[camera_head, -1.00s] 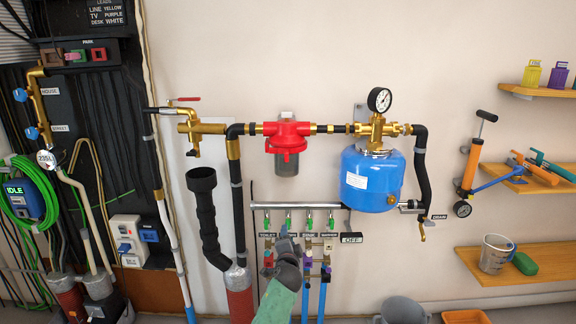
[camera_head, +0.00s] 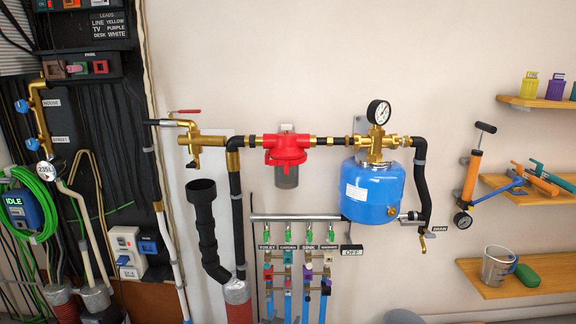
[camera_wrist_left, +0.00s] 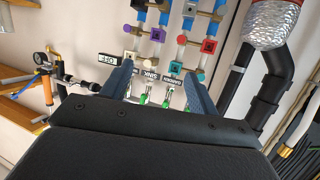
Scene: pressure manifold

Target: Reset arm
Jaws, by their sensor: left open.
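My left gripper (camera_wrist_left: 158,88) shows in the left wrist view. Its two blue-grey fingers are wide apart with nothing held between them. Beyond them, upside down in that view, is the manifold with green-handled valves (camera_wrist_left: 167,97), label plates and coloured fittings (camera_wrist_left: 157,34). I cannot tell the exact gap between the fingers and the manifold. In the head view the manifold bar (camera_head: 295,217) is unobstructed, with green valves (camera_head: 309,233) in a row and an OFF plate (camera_head: 352,251) at its right. Neither gripper shows in the head view.
A blue tank (camera_head: 372,192) with a gauge (camera_head: 378,112) and a red filter head (camera_head: 286,148) sit above the manifold. A black drain pipe (camera_head: 206,230) stands at left. Shelves at right hold a hand pump (camera_head: 472,175) and a metal cup (camera_head: 496,266).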

